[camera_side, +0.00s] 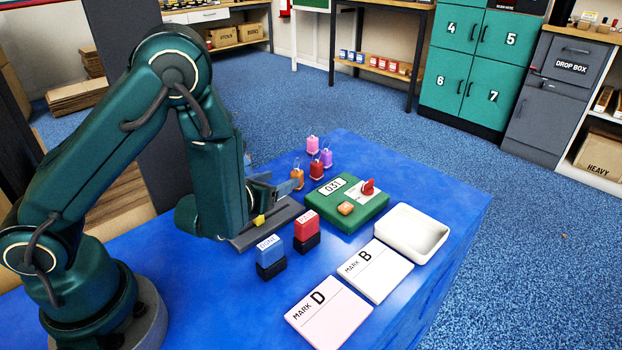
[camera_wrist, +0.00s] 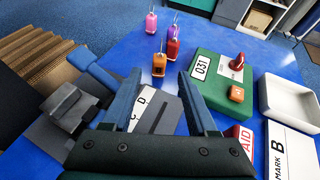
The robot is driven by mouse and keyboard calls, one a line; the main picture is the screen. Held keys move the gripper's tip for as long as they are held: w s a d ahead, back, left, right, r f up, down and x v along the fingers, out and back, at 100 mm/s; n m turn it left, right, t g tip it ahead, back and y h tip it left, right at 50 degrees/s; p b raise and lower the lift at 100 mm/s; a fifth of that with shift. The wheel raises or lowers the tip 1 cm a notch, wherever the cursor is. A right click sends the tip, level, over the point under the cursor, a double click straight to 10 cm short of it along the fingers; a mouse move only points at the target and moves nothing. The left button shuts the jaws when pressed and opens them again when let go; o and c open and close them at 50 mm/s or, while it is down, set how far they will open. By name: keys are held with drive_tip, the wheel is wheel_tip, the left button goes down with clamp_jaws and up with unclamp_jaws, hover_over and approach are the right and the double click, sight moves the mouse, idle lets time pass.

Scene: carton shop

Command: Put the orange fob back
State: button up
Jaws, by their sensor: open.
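The orange fob (camera_side: 297,178) stands upright on the blue table, at the near left of a small group of fobs. In the wrist view the orange fob (camera_wrist: 158,68) shows just beyond the gap between my fingertips. My gripper (camera_side: 279,188) is open and empty, beside the fob on its left in the side view. In the wrist view its two blue fingers (camera_wrist: 158,82) are spread with nothing between them. A red fob (camera_side: 316,171), a purple fob (camera_side: 326,158) and a pink fob (camera_side: 312,144) stand close behind.
A green case (camera_side: 366,212) marked 031 carries a red knob (camera_side: 368,187) and an orange block (camera_side: 346,208). A white tray (camera_side: 440,228), card B (camera_side: 385,280), card D (camera_side: 330,315), a blue stamp (camera_side: 269,249), a red stamp (camera_side: 306,224) and a grey device (camera_side: 265,228) lie nearer.

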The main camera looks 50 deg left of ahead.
drive_tip(key=shift+v, duration=1.7)
